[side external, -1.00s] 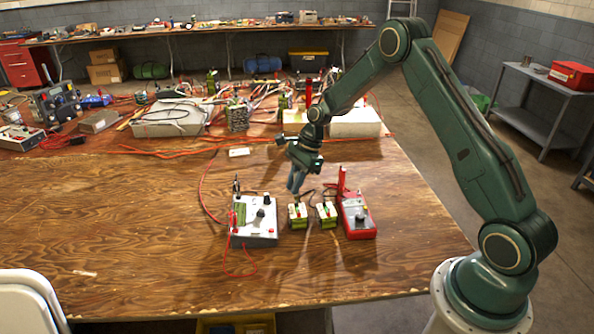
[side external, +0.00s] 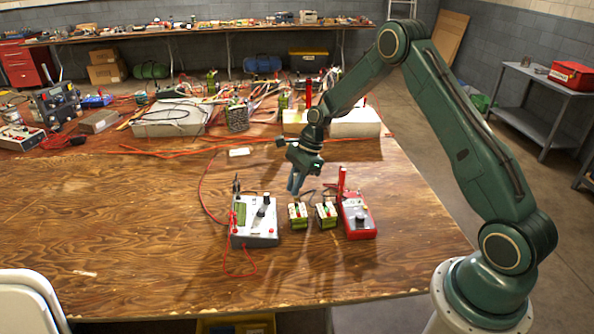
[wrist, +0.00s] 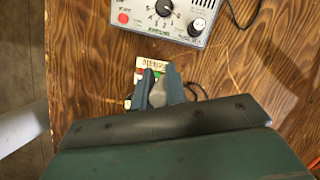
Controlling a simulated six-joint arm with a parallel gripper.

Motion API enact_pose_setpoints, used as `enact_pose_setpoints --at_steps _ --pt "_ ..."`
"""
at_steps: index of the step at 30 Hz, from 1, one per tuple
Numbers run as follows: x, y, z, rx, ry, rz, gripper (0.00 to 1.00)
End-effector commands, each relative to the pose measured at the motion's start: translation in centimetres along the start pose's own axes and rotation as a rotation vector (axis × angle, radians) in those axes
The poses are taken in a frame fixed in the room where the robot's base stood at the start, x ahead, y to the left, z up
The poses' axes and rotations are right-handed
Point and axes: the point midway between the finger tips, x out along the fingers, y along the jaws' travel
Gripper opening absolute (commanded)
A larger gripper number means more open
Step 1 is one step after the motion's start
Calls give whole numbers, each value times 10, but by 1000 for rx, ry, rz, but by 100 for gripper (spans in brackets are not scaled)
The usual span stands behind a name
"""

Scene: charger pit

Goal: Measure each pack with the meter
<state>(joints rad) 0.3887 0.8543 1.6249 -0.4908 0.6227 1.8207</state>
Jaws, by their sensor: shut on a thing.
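Two green packs with pale tops, the left pack (side external: 298,216) and the right pack (side external: 326,215), stand side by side on the wooden table. A grey meter (side external: 262,236) with a dial is to their left. A red meter (side external: 359,219) is to their right. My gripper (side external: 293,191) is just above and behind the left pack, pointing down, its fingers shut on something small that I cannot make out. In the wrist view, my gripper (wrist: 161,88) covers part of a pack (wrist: 150,62), with the grey meter (wrist: 170,18) beyond.
Red leads hang at the grey meter's left side, and a red lead (side external: 202,190) runs back from it. A dark cable (wrist: 196,91) lies beside my fingers. Bins and tangled wires fill the table's rear. The front left of the table (side external: 130,235) is clear.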

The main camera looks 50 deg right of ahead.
Motion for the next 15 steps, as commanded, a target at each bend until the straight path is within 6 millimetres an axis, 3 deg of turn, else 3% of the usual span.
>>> enact_pose_setpoints --at_steps 15 --pt "3 0 -1 0 0 0 0"
